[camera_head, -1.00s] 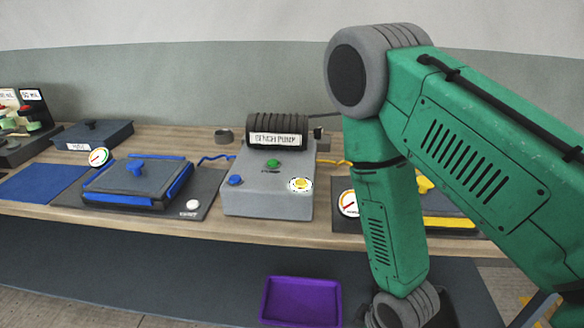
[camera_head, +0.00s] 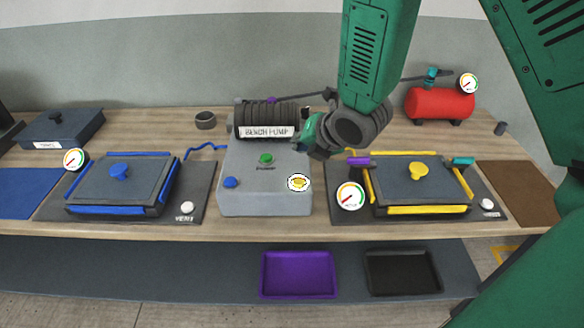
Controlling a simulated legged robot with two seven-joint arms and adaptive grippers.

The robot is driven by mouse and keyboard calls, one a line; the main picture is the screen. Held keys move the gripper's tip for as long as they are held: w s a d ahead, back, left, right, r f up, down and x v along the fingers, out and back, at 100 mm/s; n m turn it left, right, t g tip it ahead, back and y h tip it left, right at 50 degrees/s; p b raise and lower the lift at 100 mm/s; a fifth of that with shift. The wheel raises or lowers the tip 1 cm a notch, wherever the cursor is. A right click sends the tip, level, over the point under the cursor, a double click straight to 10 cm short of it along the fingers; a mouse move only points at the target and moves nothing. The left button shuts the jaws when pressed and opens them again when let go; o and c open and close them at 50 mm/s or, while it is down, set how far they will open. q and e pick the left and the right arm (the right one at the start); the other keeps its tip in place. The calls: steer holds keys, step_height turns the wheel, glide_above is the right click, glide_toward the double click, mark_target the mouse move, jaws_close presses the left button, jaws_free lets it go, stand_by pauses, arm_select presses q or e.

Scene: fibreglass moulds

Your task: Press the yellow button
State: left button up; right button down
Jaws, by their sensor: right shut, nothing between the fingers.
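The yellow button (camera_head: 298,182) sits on the front right of the grey bench pump box (camera_head: 262,204), with a pale ring around it. A blue button (camera_head: 230,182) and a green button (camera_head: 266,158) are on the same top face. My right arm comes down from the upper right. Its gripper (camera_head: 316,150) is shut and empty, partly hidden by my wrist. In the picture it appears above and slightly right of the yellow button, apart from it. My left gripper is out of view.
A blue-trimmed mould (camera_head: 118,184) lies left of the pump and a yellow-trimmed mould (camera_head: 419,182) right, each with a gauge. A red tank (camera_head: 440,103) stands at back right. Purple (camera_head: 298,274) and black (camera_head: 403,272) trays sit on the lower shelf.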

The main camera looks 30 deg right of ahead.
mark_target(299, 180)
steer(key=shift+w+r+n, duration=0.3)
steer(key=shift+r, duration=0.25)
steer(key=shift+f, duration=0.1)
step_height(299, 180, down, 9)
steer(key=b, duration=0.7)
stand_by(1.1)
steer(key=shift+f+b, duration=0.25)
steer(key=shift+b, duration=0.05)
